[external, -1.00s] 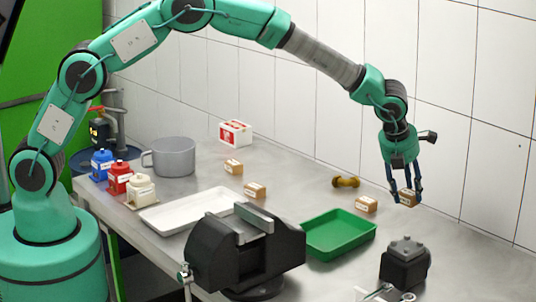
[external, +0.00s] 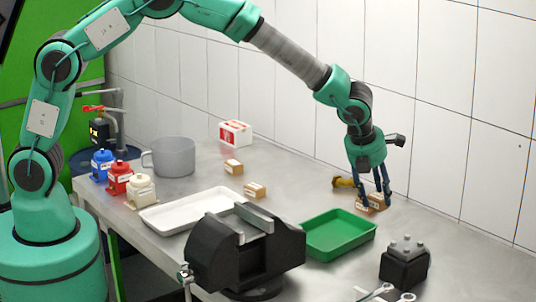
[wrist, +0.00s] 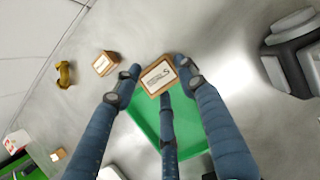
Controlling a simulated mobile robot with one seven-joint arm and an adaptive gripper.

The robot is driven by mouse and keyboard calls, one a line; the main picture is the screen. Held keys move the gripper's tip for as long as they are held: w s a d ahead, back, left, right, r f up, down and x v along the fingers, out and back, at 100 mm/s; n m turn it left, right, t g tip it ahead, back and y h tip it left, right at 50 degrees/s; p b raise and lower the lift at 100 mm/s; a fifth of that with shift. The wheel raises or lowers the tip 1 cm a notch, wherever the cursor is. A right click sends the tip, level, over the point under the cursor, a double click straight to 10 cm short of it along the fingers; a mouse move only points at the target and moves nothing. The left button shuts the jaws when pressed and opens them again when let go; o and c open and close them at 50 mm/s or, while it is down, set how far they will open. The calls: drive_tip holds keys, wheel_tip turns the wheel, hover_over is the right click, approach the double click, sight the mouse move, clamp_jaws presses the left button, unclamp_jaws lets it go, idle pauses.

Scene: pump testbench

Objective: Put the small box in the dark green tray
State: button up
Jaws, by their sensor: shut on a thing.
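My gripper (external: 376,203) is shut on a small brown box with a white label (external: 379,202). In the wrist view the held box (wrist: 158,76) sits between the fingertips (wrist: 156,73). The gripper and box are above the bench, to the upper right of the green tray (external: 338,236) in the external view. In the wrist view the tray (wrist: 146,120) shows behind the fingers and partly under the held box. The tray looks empty in the external view.
A similar small box (external: 365,208) stands close behind the gripper, with a brass fitting (external: 343,182) beyond it. Two more boxes (external: 233,167) (external: 255,190) stand farther left. A black vise (external: 245,250), a white tray (external: 185,212) and a dark block (external: 404,262) flank the green tray.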

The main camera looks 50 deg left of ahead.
approach(334, 237)
drive_tip(key=shift+w+a+r, duration=0.15)
drive_tip(key=shift+w+r, duration=0.6)
drive_tip(key=shift+w, duration=0.15)
drive_tip(key=shift+f, duration=0.1)
drive_tip(key=shift+w+f+b, duration=0.1)
drive_tip(key=shift+f+b, duration=0.85)
drive_tip(key=shift+f, duration=1.85)
drive_tip(key=shift+f, duration=0.15)
drive_tip(key=o, duration=1.2)
drive_tip(key=shift+c, duration=0.2)
drive_tip(key=p+v, duration=0.2)
drive_tip(key=v, duration=0.6)
drive_tip(key=shift+r, duration=0.25)
